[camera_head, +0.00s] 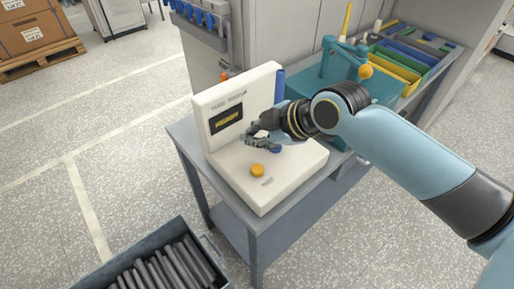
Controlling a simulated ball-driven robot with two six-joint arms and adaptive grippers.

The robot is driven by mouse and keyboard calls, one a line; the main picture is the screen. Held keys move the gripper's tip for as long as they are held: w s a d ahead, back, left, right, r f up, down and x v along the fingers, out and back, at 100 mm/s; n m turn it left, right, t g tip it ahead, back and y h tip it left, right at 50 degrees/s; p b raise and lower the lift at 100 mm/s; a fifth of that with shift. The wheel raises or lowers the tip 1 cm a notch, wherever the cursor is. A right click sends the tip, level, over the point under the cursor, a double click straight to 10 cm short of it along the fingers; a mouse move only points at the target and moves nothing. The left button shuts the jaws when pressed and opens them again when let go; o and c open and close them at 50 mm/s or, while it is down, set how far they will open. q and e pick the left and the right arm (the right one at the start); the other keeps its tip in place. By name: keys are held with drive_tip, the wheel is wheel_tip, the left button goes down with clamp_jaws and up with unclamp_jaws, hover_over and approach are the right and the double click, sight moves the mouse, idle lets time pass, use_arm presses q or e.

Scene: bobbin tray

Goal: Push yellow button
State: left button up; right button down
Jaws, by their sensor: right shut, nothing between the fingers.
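The yellow button (257,170) sits on the flat top of a white machine base, near its front. The white machine (238,92) has an upright back panel with a dark display (226,119) showing yellow text. My right gripper (250,142) comes in from the right and is shut and empty. In the picture it is just above the yellow button, apart from it, in front of the display. A blue button (276,149) shows partly beside the gripper. My left gripper is not in view.
The machine stands on a grey table (190,139). A teal fixture (341,62) and a tray with coloured bins (396,65) are behind my right arm. A dark crate of grey rods (122,262) is at the lower left.

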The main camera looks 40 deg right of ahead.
drive_tip(key=b, duration=0.6)
hover_over(255, 171)
wheel_tip(255, 171, down, 7)
drive_tip(key=shift+d+r, duration=0.1)
drive_tip(key=shift+w+f+b, duration=0.1)
drive_tip(key=shift+f+b, duration=0.45)
drive_tip(key=shift+f, duration=0.2)
idle(0.3)
drive_tip(key=shift+f, duration=0.35)
drive_tip(key=shift+f+b, duration=0.5)
drive_tip(key=shift+f, duration=0.1)
idle(0.6)
drive_tip(key=shift+r, duration=0.1)
drive_tip(key=shift+r+p, duration=0.9)
drive_tip(key=shift+p, duration=0.1)
